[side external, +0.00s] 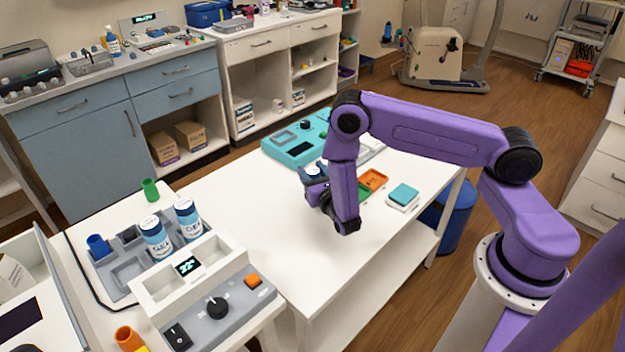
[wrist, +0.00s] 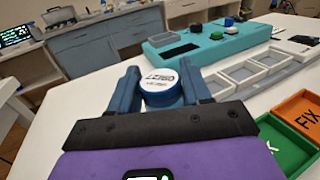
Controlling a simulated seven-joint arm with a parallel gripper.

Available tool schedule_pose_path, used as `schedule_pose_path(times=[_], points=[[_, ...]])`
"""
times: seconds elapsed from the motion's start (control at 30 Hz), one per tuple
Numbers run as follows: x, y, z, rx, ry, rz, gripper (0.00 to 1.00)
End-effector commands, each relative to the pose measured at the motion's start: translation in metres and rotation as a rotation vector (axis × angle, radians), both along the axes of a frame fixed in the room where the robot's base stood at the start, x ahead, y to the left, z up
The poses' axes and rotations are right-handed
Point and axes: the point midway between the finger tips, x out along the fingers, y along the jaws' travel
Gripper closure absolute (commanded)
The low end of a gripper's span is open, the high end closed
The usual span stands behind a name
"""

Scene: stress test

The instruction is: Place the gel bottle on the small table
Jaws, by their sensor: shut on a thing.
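My gripper (side external: 318,186) is over the white small table (side external: 285,235), near its middle. In the wrist view, my gripper (wrist: 161,82) has its two blue fingers shut on a gel bottle (wrist: 160,86), whose round white top with dark lettering and blue rim shows between them. In the side view the held bottle is mostly hidden by my gripper and arm, so I cannot tell whether its base touches the table. Two other white-and-blue gel bottles (side external: 156,236) (side external: 188,217) stand upright in the grey warmer tray at the left.
A teal device (side external: 291,148) stands at the table's back. Orange (side external: 373,179) and green trays and a white block with a teal top (side external: 403,196) lie to the right of my gripper. The warmer's control panel (side external: 215,305) is at front left. The table's front left is clear.

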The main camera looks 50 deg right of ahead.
Motion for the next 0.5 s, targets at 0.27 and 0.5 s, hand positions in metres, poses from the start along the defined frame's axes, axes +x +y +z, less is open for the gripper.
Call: schedule_pose_path(times=[0.27,0.5], points=[[0.0,0.0,0.01,0.001,0.0,0.0,0.91],[-0.007,0.001,0.041,0.0,0.0,0.002,0.91]])
